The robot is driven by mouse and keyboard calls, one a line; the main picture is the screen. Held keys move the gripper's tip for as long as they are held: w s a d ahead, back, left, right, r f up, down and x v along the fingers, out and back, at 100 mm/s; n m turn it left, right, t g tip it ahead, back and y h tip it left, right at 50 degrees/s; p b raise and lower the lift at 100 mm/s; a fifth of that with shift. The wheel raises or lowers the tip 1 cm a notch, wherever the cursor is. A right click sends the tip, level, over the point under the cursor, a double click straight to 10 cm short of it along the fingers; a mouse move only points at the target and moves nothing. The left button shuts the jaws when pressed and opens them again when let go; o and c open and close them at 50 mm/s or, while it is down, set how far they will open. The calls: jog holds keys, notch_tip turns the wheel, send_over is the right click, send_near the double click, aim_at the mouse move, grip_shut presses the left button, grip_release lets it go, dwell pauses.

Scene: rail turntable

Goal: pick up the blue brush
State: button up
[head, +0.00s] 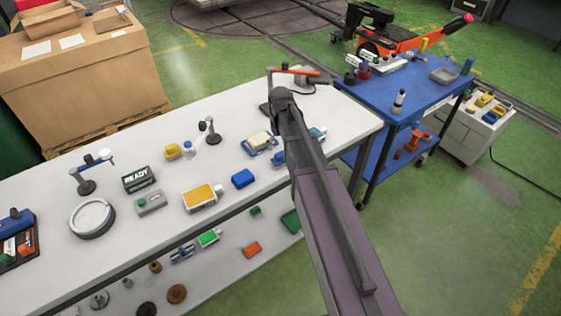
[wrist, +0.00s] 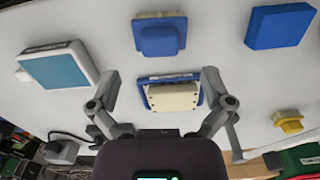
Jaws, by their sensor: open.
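The blue brush (wrist: 160,37), a blue block with a raised blue grip and a pale edge underneath, lies at the top of the wrist view. In the head view the blue brush (head: 279,158) is partly hidden by my arm. My gripper (wrist: 161,77) is open above the table, its fingers spread apart with nothing held. A cream block on a blue base (wrist: 173,96) shows between the fingers, below them on the table. The brush lies beyond the fingertips in the wrist view, apart from them. In the head view my gripper is not clearly visible.
A plain blue box (head: 243,178) lies left of the brush, and a white and teal box (wrist: 57,66) on its other side. The cream block on its blue base (head: 259,141) is close behind. A blue cart (head: 400,95) stands right of the white table (head: 225,115).

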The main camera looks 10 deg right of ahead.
aim_at(280, 154)
jog(key=shift+f, duration=0.15)
jog(key=shift+f+b, duration=2.45)
jog(key=shift+b, duration=0.2)
jog(key=c, duration=1.2)
